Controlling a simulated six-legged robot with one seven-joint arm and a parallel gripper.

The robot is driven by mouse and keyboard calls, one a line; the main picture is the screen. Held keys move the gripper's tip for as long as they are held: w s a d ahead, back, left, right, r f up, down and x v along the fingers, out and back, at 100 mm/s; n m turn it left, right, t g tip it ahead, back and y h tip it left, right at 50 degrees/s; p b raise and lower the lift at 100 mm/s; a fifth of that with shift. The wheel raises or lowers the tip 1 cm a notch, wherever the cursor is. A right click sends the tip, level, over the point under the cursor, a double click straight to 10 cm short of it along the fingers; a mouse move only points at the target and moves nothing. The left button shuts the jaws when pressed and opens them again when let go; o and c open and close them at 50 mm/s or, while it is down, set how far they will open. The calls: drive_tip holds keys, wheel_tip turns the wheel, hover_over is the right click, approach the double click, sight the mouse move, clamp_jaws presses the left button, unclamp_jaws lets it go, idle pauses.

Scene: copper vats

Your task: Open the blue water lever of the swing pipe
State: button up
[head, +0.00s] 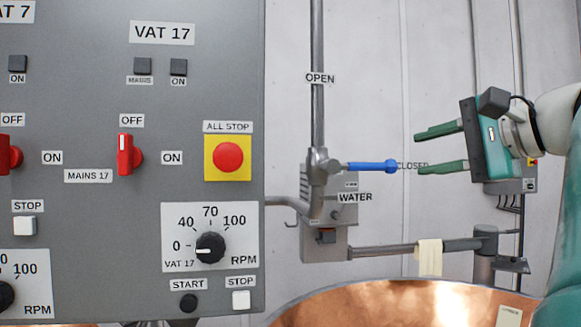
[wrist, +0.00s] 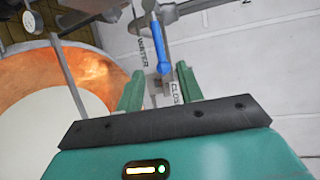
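The blue water lever (head: 372,166) sticks out horizontally to the right from the valve on the vertical pipe (head: 317,100). Its tip lies at the CLOSED label (head: 412,166), and the OPEN label (head: 320,78) is above on the pipe. The WATER label (head: 355,197) is below the lever. My gripper (head: 427,152) is open and empty to the right of the lever's tip, with its green fingers pointing left at it. In the wrist view the blue lever (wrist: 157,50) points down toward the gap between the open fingers (wrist: 160,88). The lever appears apart from both fingers.
A grey control panel (head: 185,100) with red switches and an ALL STOP button (head: 228,157) fills the left. A copper vat (head: 400,303) lies below. A horizontal pipe (head: 390,250) with a pale cloth (head: 429,257) runs under the lever. Pale wall stands behind.

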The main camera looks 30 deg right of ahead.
sight(375, 165)
drive_tip(key=w, duration=0.4)
drive_tip(key=w+a+f, duration=0.1)
drive_tip(key=w, duration=0.3)
drive_tip(key=w+f, duration=0.1)
drive_tip(key=w, duration=0.3)
drive_tip(key=shift+a+f, duration=0.15)
drive_tip(key=shift+a, duration=0.05)
clamp_jaws()
